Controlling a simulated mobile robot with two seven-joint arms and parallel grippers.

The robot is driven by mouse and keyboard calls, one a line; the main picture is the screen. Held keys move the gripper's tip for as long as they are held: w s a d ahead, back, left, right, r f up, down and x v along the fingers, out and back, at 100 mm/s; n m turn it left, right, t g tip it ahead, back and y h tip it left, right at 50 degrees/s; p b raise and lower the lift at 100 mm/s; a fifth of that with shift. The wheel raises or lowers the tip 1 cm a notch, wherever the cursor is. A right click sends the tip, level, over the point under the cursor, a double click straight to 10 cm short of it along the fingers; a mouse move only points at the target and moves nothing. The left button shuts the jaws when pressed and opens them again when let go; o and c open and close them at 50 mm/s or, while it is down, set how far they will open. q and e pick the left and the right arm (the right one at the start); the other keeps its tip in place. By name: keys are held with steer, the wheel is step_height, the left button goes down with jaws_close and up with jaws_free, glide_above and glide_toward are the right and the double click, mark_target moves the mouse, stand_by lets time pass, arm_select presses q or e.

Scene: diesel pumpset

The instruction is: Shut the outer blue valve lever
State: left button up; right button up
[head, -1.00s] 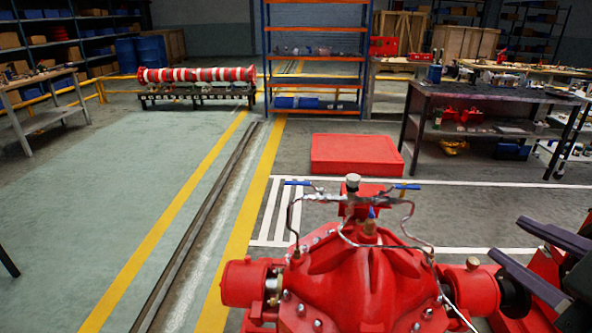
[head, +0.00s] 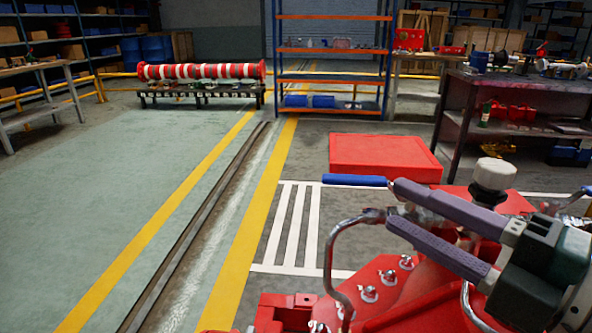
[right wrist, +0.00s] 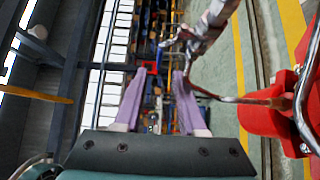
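A blue valve lever (head: 354,180) lies roughly level at the left end of the thin metal pipework above the red pump (head: 440,285). A second blue lever (head: 582,192) shows partly at the right edge of the head view. My right gripper (head: 391,207) is open and empty, its two purple-grey fingers pointing left, with their tips close to the left lever's right end. I cannot tell whether they touch it. The fingers hide part of the valve. In the right wrist view, a gap shows between the fingers (right wrist: 160,78), and a small blue piece lies beyond the tips. My left gripper is out of view.
A bent metal pipe (head: 335,250) curves down below the right gripper. A white-capped knob (head: 494,175) stands just behind it. A red block (head: 385,157) lies on the floor behind, and a dark workbench (head: 510,85) stands back right. The floor at left is clear.

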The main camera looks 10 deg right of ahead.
mark_target(357, 184)
steer(key=x, duration=0.8)
steer(key=shift+w+a, duration=0.15)
steer(key=shift+w, duration=0.1)
steer(key=shift+c, duration=0.2)
jaws_close()
stand_by(0.9)
